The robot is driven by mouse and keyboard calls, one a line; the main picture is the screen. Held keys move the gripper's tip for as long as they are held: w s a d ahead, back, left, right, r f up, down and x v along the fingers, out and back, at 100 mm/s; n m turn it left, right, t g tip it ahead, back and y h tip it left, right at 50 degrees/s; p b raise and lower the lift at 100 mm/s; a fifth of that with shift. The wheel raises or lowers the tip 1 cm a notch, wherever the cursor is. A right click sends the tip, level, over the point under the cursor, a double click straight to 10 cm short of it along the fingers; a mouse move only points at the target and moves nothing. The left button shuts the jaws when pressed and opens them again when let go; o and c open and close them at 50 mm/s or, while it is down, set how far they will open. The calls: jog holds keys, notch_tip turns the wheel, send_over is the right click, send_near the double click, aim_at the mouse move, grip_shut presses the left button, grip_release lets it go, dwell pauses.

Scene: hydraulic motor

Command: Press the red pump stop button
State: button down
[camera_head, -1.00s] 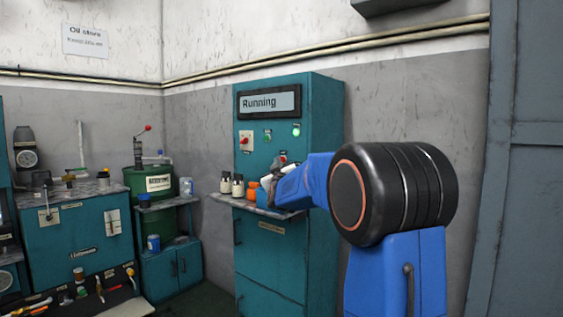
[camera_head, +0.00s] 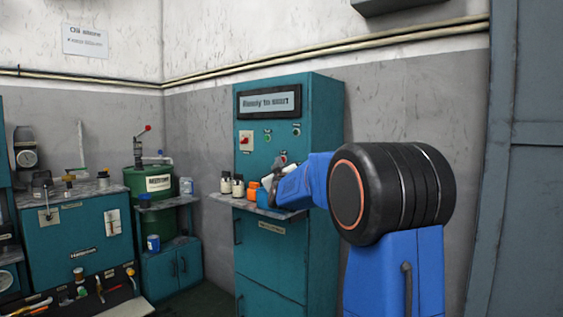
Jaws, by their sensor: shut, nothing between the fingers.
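The teal control cabinet (camera_head: 260,100) stands in the middle, and its display (camera_head: 269,102) reads "Ready to start". A switch with a red part on a pale plate (camera_head: 246,141) sits at the panel's upper left. Two small green-rimmed round controls or lamps (camera_head: 268,135) are to its right, neither brightly lit. My gripper (camera_head: 280,161) is shut and empty, its tip at the lower right of the panel. The red stop button cannot be made out now; the gripper seems to cover that spot. I cannot tell whether the tip touches it.
A shelf (camera_head: 255,208) juts out below the panel with several bottles (camera_head: 238,186) and an orange container (camera_head: 252,191) close to my gripper. A green drum (camera_head: 150,182) and a teal workbench (camera_head: 75,235) stand to the left. A grey door (camera_head: 525,170) is at the right.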

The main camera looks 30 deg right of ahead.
jog(key=shift+a, duration=0.15)
jog(key=shift+s+a, duration=0.25)
jog(key=shift+a, duration=0.35)
jog(key=shift+s+a, duration=0.3)
jog(key=shift+a, duration=0.5)
jog(key=shift+s+a, duration=0.3)
jog(key=shift+a, duration=0.45)
jog(key=shift+s+a, duration=0.3)
jog(key=shift+a, duration=0.5)
